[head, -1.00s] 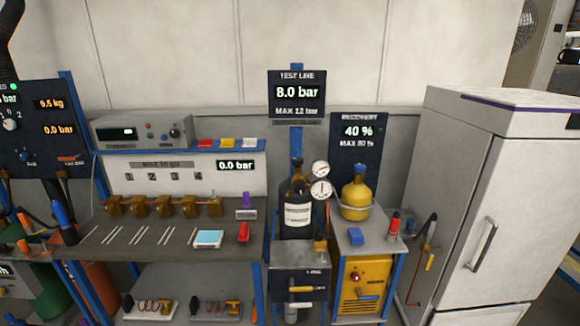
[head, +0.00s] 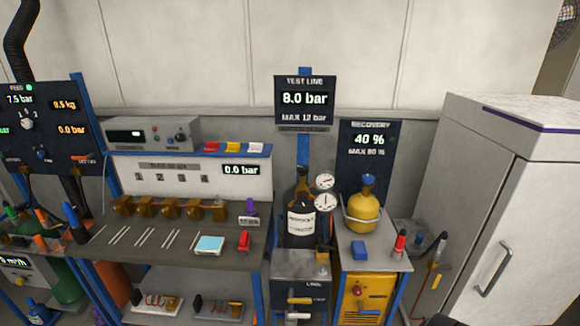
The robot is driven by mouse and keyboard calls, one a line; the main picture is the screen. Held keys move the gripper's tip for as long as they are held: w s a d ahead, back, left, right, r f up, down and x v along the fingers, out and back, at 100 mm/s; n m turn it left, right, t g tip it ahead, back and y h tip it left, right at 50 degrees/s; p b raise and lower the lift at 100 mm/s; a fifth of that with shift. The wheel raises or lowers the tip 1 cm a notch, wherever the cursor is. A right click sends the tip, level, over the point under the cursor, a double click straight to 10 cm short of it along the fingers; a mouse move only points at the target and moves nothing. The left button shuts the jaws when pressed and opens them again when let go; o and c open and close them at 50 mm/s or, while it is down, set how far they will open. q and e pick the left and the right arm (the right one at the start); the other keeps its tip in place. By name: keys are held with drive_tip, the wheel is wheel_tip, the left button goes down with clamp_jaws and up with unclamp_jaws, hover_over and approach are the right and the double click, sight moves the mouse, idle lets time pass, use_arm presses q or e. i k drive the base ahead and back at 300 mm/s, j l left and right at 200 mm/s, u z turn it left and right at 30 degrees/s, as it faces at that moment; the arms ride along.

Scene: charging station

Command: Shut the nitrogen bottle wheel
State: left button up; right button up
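The nitrogen bottle (head: 301,223) is a dark cylinder with a white label, standing upright behind the grey line box at the middle of the head view. Its top (head: 302,172) is small and brownish; the wheel there is too small to tell whether it is open or shut. Two round white gauges (head: 323,191) sit at the bottle's right side. The test line display (head: 305,99) above it reads 8.0 bar. Neither of my grippers is in view.
A workbench (head: 150,250) with brass parts is left; a white cabinet (head: 490,200) is right.

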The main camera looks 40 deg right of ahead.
sight(302, 170)
drive_tip(key=l+u, duration=0.15)
drive_tip(key=l, duration=0.25)
drive_tip(key=l+u, duration=0.15)
drive_tip(key=l, duration=0.3)
drive_tip(key=k+l+u, duration=0.15)
drive_tip(key=l, duration=0.25)
drive_tip(key=l+u, duration=0.15)
drive_tip(key=l, duration=0.25)
drive_tip(key=k+l+u, duration=0.1)
drive_tip(key=l, duration=0.3)
drive_tip(key=k+l+u, duration=0.15)
drive_tip(key=l, duration=0.2)
drive_tip(key=k, duration=0.05)
